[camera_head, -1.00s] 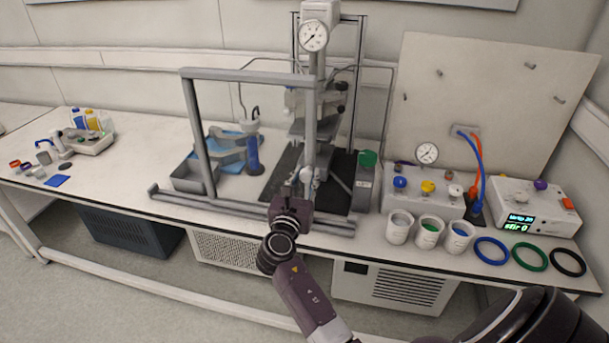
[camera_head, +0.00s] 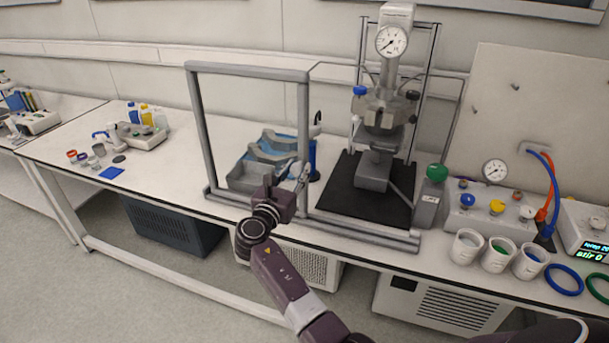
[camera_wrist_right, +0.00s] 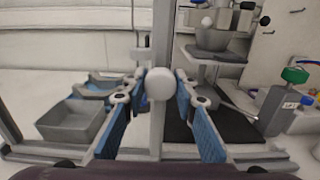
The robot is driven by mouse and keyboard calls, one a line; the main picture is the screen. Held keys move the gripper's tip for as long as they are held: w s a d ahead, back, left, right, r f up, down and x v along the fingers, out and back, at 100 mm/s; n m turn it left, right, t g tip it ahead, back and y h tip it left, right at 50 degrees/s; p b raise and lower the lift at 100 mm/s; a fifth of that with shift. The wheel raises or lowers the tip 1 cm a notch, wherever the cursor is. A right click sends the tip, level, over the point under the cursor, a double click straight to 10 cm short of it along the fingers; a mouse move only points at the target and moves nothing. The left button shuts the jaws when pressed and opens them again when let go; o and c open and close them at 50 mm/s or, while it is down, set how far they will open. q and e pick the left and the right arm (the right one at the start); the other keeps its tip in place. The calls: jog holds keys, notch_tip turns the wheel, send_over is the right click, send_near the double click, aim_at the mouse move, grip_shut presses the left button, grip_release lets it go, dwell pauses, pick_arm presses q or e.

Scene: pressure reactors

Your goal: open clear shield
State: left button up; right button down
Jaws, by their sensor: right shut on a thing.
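The clear shield is a grey frame (camera_head: 247,71) with a see-through pane, upright on a rail (camera_head: 365,232) at the table's front. It stands left of the reactor (camera_head: 385,115), in front of the grey trays. My right gripper (camera_head: 300,178) is at the frame's right post, low down. In the right wrist view, its blue-padded fingers (camera_wrist_right: 160,86) are shut on the shield's handle, which has a round white knob (camera_wrist_right: 160,83). Part of the handle is hidden behind the knob. My left gripper is not in view.
The black base plate (camera_head: 345,197) under the reactor has no frame in front of it. A green-capped unit (camera_head: 430,200) stands right of it, then white cups (camera_head: 497,255) and a control box (camera_head: 480,207). Grey trays (camera_head: 250,177) sit behind the shield.

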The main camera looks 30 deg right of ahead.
jog(key=c, duration=1.5)
grip_release()
jog(key=shift+w+d, duration=0.1)
jog(key=shift+c, duration=0.2)
jog(key=v, duration=0.7)
jog(key=shift+a, duration=0.2)
jog(key=s+a+f+m+g+y, duration=0.1)
jog(key=s+a+f+m+y, duration=0.2)
jog(key=f, duration=1.3)
jog(key=s+a+f+g+y, duration=0.1)
jog(key=s+f+y, duration=0.3)
jog(key=f, duration=1.2)
jog(key=s+a+f+m+g+y, duration=0.2)
jog(key=s+f+m, duration=0.1)
jog(key=s+f, duration=0.6)
jog(key=s+a+f+m+g+y, duration=0.1)
jog(key=s+f+m+g+y, duration=0.15)
jog(key=s+f, duration=0.65)
jog(key=s+f+m+g, duration=0.1)
jog(key=s+f+m, duration=0.3)
jog(key=s, duration=0.6)
jog(key=s+d+f+m+g+y, duration=0.1)
jog(key=s+f+m, duration=0.4)
jog(key=s, duration=0.6)
jog(key=s+f+m+g+y, duration=0.1)
jog(key=s+f+m, duration=0.3)
jog(key=s, duration=0.7)
jog(key=shift+s+d+m+g, duration=0.25)
jog(key=shift+m+g, duration=0.3)
jog(key=shift+m, duration=0.5)
